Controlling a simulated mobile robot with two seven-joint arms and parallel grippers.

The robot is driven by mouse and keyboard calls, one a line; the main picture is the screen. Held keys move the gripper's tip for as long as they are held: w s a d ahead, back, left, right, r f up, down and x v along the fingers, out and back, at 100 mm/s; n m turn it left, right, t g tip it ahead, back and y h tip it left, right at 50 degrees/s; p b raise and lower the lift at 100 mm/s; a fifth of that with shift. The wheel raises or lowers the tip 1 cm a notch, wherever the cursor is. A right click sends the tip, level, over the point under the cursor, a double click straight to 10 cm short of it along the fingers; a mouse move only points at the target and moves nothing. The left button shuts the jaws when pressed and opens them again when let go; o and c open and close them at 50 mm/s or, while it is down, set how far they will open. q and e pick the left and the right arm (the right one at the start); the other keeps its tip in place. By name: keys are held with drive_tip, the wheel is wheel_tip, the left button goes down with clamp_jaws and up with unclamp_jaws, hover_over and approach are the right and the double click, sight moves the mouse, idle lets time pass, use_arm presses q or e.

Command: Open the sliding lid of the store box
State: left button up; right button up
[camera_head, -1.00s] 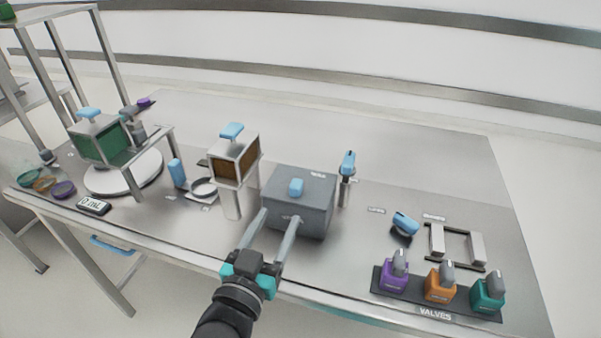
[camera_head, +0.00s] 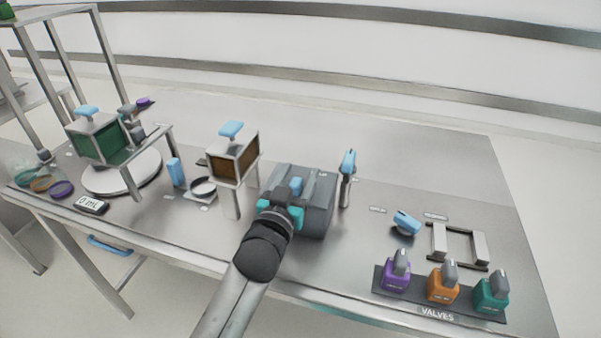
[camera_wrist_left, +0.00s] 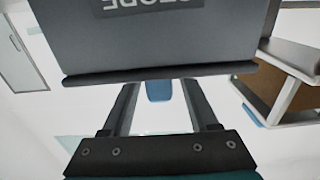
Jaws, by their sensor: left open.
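The store box (camera_head: 316,217) is a grey box with a flat lid, in the middle of the head view. A light blue handle (camera_head: 296,184) stands on its lid. In the left wrist view the box wall (camera_wrist_left: 160,45) shows upside down with its label, and the handle (camera_wrist_left: 158,91) shows between the fingers. My left gripper (camera_head: 288,194) is open over the near part of the lid; it also shows in the left wrist view (camera_wrist_left: 160,90). Its fingers are on either side of the handle, with a gap to each. The fingertips are partly hidden. My right gripper is not in view.
A raised box with a brown front (camera_head: 235,164) and blue handle stands just left of the store box. A blue-topped post (camera_head: 347,175) stands close on its right. A valve rack (camera_head: 438,307) is at the front right. The back of the table is clear.

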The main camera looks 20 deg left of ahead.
use_arm(q)
drive_tip(key=shift+w, duration=0.65)
clamp_jaws()
idle(1.1)
